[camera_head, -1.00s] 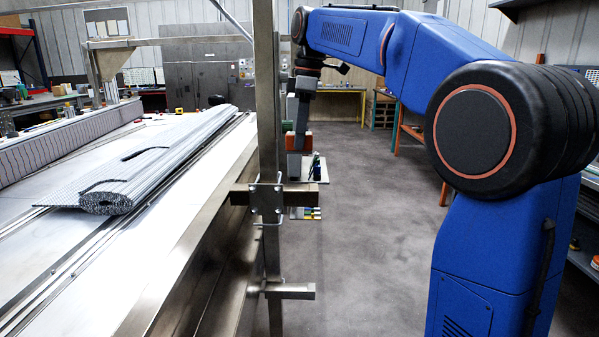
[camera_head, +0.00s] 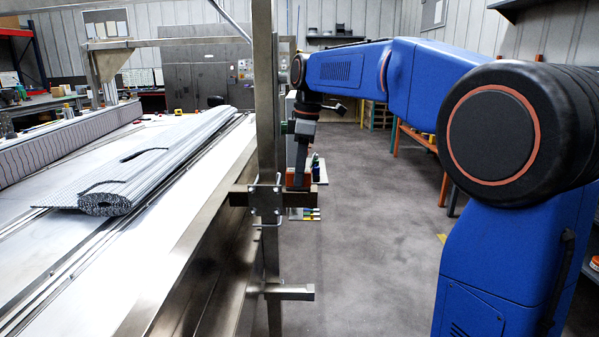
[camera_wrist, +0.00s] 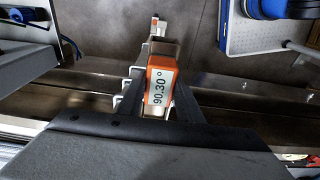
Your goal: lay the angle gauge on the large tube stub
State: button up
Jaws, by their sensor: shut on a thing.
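The angle gauge is an orange block with a pale display reading 90.30°, and it shows in the wrist view (camera_wrist: 160,84). My gripper (camera_wrist: 160,98) is shut on it. In the head view, my gripper (camera_head: 299,170) points down beside the steel post, with the orange gauge (camera_head: 298,181) just above the right end of the large tube stub (camera_head: 240,197). The stub lies level across the post, clamped by a plate and U-bolts. Whether the gauge touches the stub cannot be told; the post hides part of the view.
The upright post (camera_head: 266,110) stands close left of my gripper. A smaller stub (camera_head: 290,291) sits lower on it. A conveyor (camera_head: 190,215) with a rolled grey slatted belt (camera_head: 140,165) lies left. The floor (camera_head: 375,240) to the right is clear.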

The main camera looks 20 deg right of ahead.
aim_at(306, 171)
jog(key=shift+f, duration=0.1)
jog(key=o, duration=1.2)
jog(key=r, duration=0.4)
jog(key=d+r, duration=0.1)
jog(key=r, duration=0.7)
jog(key=shift+s+d, duration=0.2)
jog(key=s+d+f+m+t, duration=0.1)
jog(key=s+f+m, duration=0.3)
jog(key=s+f, duration=0.6)
jog(key=s+d+f+m+t+h, duration=0.1)
jog(key=s+f+m, duration=0.4)
jog(key=s+f, duration=0.5)
jog(key=s+d+f+m+t, duration=0.2)
jog(key=s+f+m, duration=0.3)
jog(key=s+f, duration=0.6)
jog(key=shift+s+d+f, duration=0.1)
jog(key=shift+s+d, duration=0.7)
jog(key=shift+s, duration=0.2)
